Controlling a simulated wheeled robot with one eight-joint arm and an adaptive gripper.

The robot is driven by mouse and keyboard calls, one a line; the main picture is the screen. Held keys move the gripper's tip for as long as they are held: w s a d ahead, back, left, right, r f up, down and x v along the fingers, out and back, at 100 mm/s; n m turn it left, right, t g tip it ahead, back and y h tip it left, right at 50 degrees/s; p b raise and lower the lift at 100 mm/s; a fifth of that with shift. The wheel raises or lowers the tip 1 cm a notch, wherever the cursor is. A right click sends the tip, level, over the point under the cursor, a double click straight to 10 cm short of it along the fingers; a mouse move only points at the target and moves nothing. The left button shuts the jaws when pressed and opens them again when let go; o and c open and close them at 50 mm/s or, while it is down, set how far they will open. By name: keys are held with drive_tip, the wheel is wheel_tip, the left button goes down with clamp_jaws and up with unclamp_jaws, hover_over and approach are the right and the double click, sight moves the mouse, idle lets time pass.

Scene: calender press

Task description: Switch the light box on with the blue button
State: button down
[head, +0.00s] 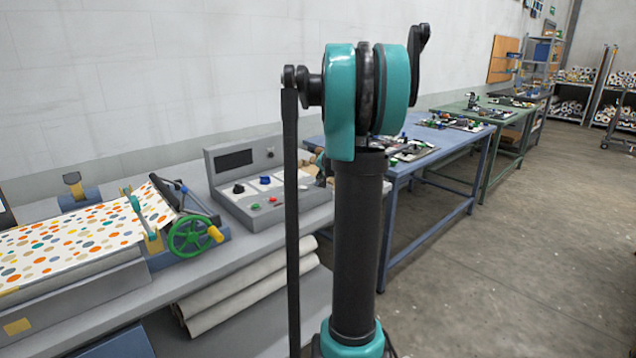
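A grey control console (222,170) with a sloped front stands on the grey bench, left of my arm. It has a dark display, a black knob and several coloured buttons. My arm's dark column and teal joint stand in front and hide part of the console's right side. I cannot make out which thing is the light box, or whether it is lit. My gripper does not show in this view.
A press with a green handwheel (190,236) and dotted sheet (75,238) is left of the console. Pale rolls (245,297) lie under the bench. Blue (455,143) and green (510,111) tables with small items run back at right.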

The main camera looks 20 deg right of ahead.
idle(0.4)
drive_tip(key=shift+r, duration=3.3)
